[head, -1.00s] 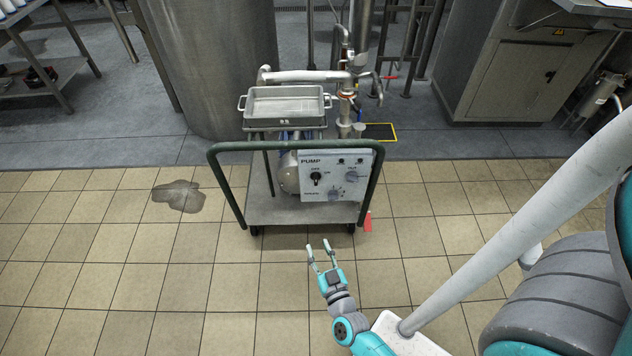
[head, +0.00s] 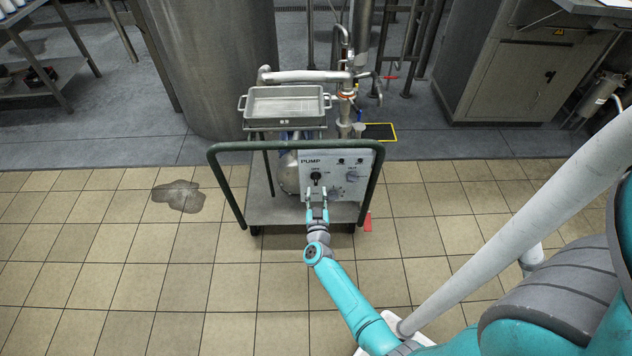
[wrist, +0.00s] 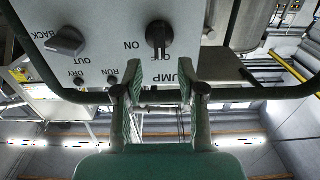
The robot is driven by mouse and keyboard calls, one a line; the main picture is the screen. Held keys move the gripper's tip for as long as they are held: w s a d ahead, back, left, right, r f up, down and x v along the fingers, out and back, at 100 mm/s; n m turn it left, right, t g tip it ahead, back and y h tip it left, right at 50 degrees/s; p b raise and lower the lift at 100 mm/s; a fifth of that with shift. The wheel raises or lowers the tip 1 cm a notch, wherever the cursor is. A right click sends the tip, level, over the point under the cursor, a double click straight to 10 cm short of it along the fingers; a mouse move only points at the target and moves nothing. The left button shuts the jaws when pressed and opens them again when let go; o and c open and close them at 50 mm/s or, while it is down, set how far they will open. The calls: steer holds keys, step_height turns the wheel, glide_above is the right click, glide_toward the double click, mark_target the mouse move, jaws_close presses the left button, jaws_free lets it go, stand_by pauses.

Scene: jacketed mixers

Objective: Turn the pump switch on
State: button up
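The pump switch (head: 316,177) is a black rotary knob on the light grey PUMP panel (head: 309,186) of a cart. In the wrist view, which shows the panel upside down, the pump switch (wrist: 159,37) has its handle vertical, in line with the OFF label; ON is printed to one side. My gripper (head: 316,192) is open and empty just below the knob in the head view. In the wrist view, the fingertips of my gripper (wrist: 161,78) stand apart on either side of the knob's line, apparently short of it. The exact gap is unclear.
A second knob (wrist: 66,42), marked OUT and BACK, and two small indicators sit beside the switch. The cart's green handle bar (head: 290,146) arches across the panel's top. A grey tray (head: 285,105) stands behind.

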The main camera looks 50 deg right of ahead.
mark_target(316, 181)
steer(key=shift+x, duration=2.85)
jaws_close()
